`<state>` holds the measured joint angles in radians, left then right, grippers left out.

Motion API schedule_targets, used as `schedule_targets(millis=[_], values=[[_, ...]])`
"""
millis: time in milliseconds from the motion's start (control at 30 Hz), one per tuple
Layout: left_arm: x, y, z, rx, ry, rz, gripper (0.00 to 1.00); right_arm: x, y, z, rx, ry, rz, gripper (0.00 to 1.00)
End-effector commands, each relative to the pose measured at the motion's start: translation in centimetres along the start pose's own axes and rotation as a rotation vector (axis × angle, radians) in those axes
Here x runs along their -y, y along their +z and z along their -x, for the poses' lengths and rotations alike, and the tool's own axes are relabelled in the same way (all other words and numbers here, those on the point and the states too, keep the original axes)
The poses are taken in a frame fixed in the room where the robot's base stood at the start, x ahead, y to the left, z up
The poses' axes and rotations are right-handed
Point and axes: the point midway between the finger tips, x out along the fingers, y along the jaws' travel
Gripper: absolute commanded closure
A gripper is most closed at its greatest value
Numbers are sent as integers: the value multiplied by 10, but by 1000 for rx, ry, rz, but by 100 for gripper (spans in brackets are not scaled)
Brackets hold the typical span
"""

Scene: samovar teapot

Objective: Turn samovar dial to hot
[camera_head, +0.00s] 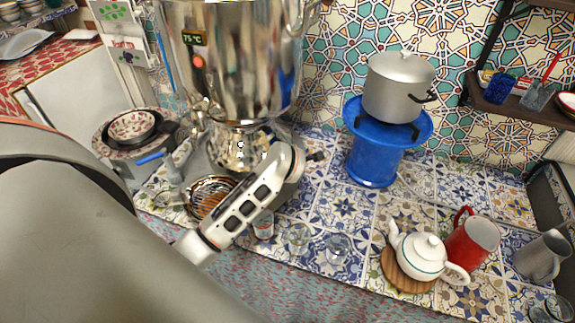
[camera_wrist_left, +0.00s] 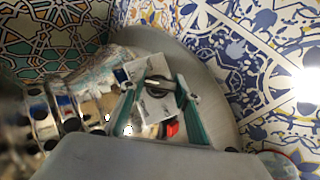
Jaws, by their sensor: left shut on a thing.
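The shiny metal samovar (camera_head: 235,60) stands at the upper left of the head view. Its small display (camera_head: 193,39) reads 75 °C, with a red-orange light below it. My left arm reaches in front of its lower body, and its fingertips are not clear there. In the left wrist view my left gripper (camera_wrist_left: 159,86) has its two teal fingers on either side of a small round dark-and-metal dial (camera_wrist_left: 158,90) on a pale square plate. The gripper is shut on the dial. Dial markings cannot be read. A small red part (camera_wrist_left: 172,128) shows beside the fingers. My right gripper is not in view.
A blue stove (camera_head: 375,160) with a grey pot (camera_head: 398,88) stands right of the samovar. Small glasses (camera_head: 299,237) stand near the counter's front edge. A white teapot (camera_head: 420,256) and red jug (camera_head: 470,243) stand at right.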

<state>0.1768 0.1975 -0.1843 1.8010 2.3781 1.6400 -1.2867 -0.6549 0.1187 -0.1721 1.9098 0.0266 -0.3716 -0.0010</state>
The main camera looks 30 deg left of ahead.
Motion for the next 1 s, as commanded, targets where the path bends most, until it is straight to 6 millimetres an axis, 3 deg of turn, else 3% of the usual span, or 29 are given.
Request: schedule_targets(millis=[100, 133, 200, 667, 1000], values=[[1, 0, 0, -1, -1, 0, 90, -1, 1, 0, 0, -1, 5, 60], [1, 0, 0, -1, -1, 0, 66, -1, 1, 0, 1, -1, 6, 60], [1, 0, 0, -1, -1, 0, 51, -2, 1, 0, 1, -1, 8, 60], [-1, 0, 9, 0, 3, 0, 51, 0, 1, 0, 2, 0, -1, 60], [0, 0, 74, 2, 3, 1, 51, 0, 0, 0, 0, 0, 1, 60]])
